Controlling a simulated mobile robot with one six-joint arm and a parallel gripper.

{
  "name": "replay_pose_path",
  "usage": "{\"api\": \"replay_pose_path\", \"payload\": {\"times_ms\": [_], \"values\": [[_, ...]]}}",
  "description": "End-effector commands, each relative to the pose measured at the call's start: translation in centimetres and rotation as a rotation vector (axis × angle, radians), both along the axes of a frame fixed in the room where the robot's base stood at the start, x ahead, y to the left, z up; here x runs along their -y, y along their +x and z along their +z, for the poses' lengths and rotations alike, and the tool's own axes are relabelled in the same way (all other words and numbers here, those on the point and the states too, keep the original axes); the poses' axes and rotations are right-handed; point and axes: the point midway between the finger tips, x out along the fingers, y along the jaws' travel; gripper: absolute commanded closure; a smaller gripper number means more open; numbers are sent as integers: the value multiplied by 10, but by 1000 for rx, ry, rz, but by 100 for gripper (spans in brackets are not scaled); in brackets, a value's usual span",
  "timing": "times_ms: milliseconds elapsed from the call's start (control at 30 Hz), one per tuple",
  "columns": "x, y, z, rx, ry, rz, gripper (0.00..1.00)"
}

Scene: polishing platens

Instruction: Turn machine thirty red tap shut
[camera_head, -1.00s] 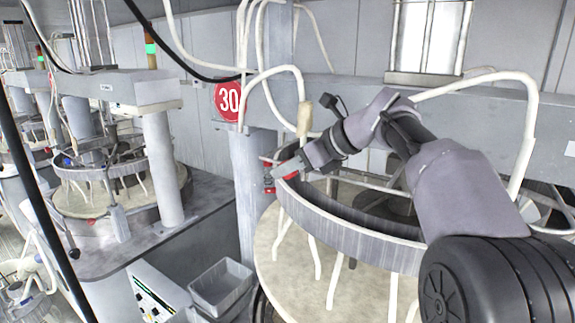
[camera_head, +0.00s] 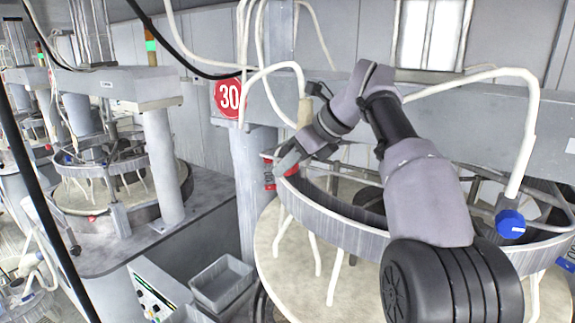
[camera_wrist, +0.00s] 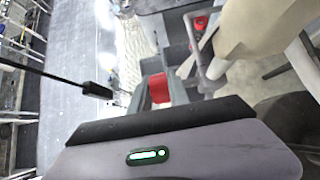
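The red tap (camera_head: 269,178) of machine thirty is a small upright red piece beside the grey post, just left of the ring's rim, below the round red "30" sign (camera_head: 229,95). My gripper (camera_head: 279,164) is close above and right of it, pointing down-left. Its two fingertips look apart, with a red patch on the nearer one. Whether they touch the tap cannot be told. In the wrist view, a red patch (camera_wrist: 158,88) shows by the fingers, and a smaller red piece (camera_wrist: 200,22) shows farther off beside a pale pipe.
A cream hose (camera_head: 304,110) hangs close to my gripper. The ring (camera_head: 330,220) stands over the pale platen (camera_head: 275,245) below my arm. A blue tap (camera_head: 510,224) is at the right. A grey bin (camera_head: 221,283) stands at lower left.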

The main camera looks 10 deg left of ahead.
Motion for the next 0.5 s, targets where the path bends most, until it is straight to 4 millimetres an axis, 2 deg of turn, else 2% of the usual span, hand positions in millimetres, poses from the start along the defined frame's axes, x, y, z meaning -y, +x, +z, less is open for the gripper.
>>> {"api": "replay_pose_path", "payload": {"times_ms": [33,100,400,500], "values": [[0,0,-2,-3,-2,1,70],[0,0,-2,-3,-1,1,57],[0,0,0,-1,-1,1,56],[6,-1,6,0,0,0,56]]}}
